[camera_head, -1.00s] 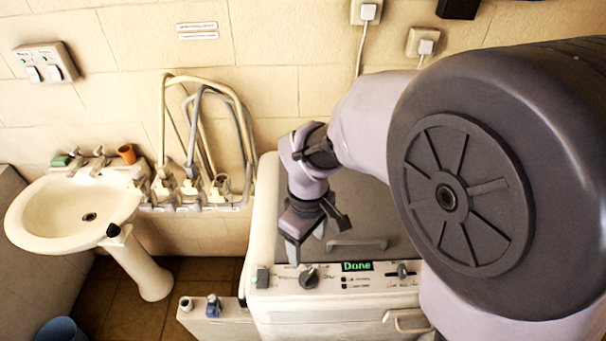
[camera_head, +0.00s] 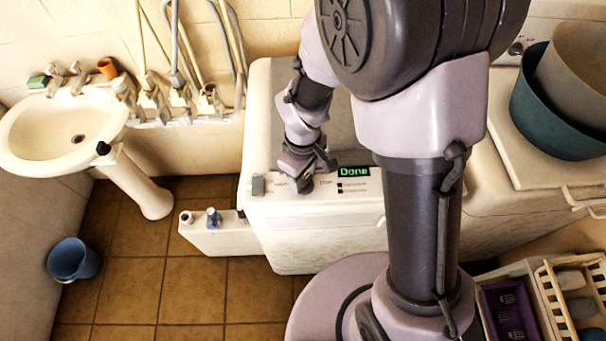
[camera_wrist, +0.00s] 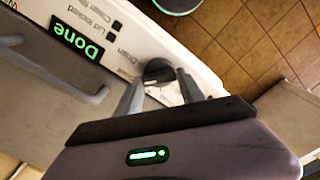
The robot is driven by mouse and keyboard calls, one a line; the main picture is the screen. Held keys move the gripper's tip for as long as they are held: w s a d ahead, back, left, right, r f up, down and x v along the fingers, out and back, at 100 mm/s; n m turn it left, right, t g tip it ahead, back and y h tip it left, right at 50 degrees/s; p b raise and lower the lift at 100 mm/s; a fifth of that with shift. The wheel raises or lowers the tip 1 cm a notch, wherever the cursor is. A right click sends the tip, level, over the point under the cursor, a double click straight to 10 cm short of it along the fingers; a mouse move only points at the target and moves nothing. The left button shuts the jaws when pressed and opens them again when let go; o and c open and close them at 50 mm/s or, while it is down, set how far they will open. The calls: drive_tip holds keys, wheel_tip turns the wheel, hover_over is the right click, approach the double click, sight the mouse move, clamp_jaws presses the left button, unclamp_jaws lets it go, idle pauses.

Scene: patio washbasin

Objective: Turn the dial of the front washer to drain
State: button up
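The front washer (camera_head: 300,222) is a white machine whose lit green display (camera_head: 354,171) reads "Done"; the display also shows in the wrist view (camera_wrist: 76,40). Its dark round dial (camera_wrist: 158,71) sits on the panel, beside printed labels that include "Drain". My gripper (camera_wrist: 160,80) is down at the panel, with its two grey fingers apart on either side of the dial. I cannot tell whether they touch it. In the head view, my gripper (camera_head: 302,184) hides most of the dial, so its pointer setting is not readable.
A grey button (camera_head: 258,186) is left of the dial. A narrow white unit with small knobs (camera_head: 218,236) stands beside the washer. Another white machine with a teal tub (camera_head: 553,122) is on the right. A blue bucket (camera_head: 74,260) stands on the tiled floor. Open floor lies in front-left.

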drive_tip(key=c, duration=0.8)
drive_tip(key=shift+m, duration=0.3)
drive_tip(key=m+b, duration=0.2)
drive_tip(key=m, duration=0.1)
drive_tip(key=shift+w+f+m, duration=0.1)
drive_tip(key=shift+m, duration=0.2)
drive_tip(key=shift+d+m+b, duration=0.1)
drive_tip(key=shift+m+b, duration=0.7)
drive_tip(key=shift+m, duration=1)
drive_tip(key=o, duration=1.4)
drive_tip(key=shift+c, duration=0.2)
